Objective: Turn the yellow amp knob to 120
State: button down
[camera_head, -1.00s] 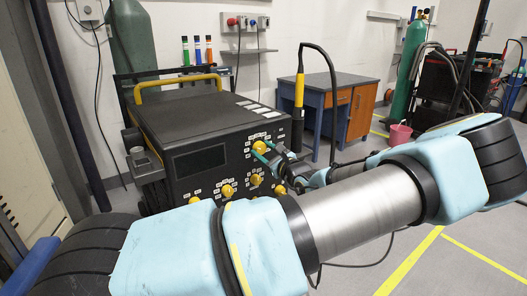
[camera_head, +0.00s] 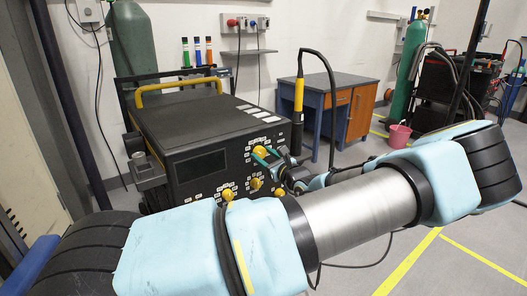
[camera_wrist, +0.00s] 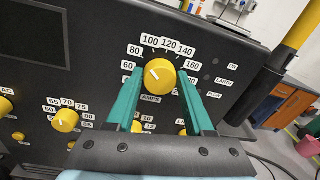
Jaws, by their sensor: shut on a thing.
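The yellow amp knob (camera_wrist: 160,77) is on the black front panel of the welder (camera_head: 215,140). It is labelled AMPS and ringed by number labels including 60, 80, 100, 120, 140 and 160. Its white mark points up and left, around the 80 label and short of 120. My gripper (camera_wrist: 160,70) has its teal fingers on the left and right sides of this knob and is shut on it. In the head view the knob (camera_head: 260,152) is partly covered by my gripper (camera_head: 264,158).
Other yellow knobs sit lower on the panel, one (camera_wrist: 66,120) at the lower left in the wrist view. A yellow-and-black torch (camera_head: 299,95) stands right of the welder. A blue desk (camera_head: 345,95) is behind it.

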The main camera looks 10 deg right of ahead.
jog(key=m+p, duration=0.4)
jog(key=shift+d+r, duration=0.1)
jog(key=shift+r, duration=0.2)
jog(key=m+p, duration=0.2)
jog(key=m, duration=0.1)
jog(key=m+p, duration=0.1)
jog(key=m, duration=0.1)
jog(key=shift+w+d+f+g, duration=0.1)
jog(key=shift+f+g, duration=0.15)
jog(key=shift+g, duration=0.05)
jog(key=shift+m, duration=0.4)
jog(key=shift+c, duration=1.4)
grip_release()
jog(key=b+v, duration=0.2)
jog(key=v, duration=0.9)
jog(key=shift+b, duration=0.4)
jog(key=shift+w, duration=0.1)
